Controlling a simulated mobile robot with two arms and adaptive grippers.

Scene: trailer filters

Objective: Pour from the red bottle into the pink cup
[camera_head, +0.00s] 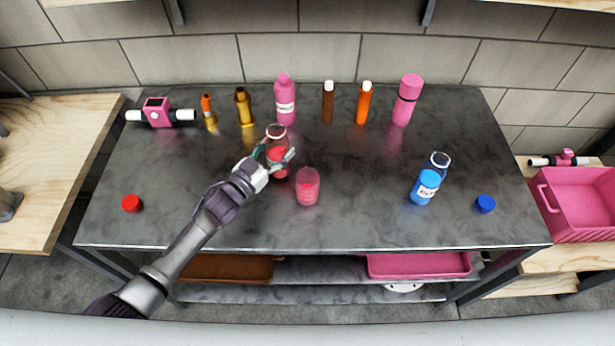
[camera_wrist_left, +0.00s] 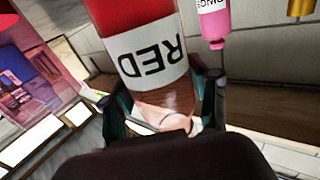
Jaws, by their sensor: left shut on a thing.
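The red bottle (camera_head: 277,135) is clear glass with red contents and no cap on it. It stands close to upright near the middle of the metal table. My left gripper (camera_head: 275,158) is shut around it. In the left wrist view, the bottle (camera_wrist_left: 150,60) with its "RED" label fills the space between the fingers. The pink cup (camera_head: 307,187) stands on the table just in front and to the right of the bottle, a small gap apart. Whether the bottle's base touches the table is unclear. My right gripper is not in view.
A red cap (camera_head: 132,203) lies at the left. An open blue bottle (camera_head: 426,185) and a blue cap (camera_head: 486,204) are at the right. Several bottles, including a pink one (camera_head: 285,100), line the back. The table front is clear.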

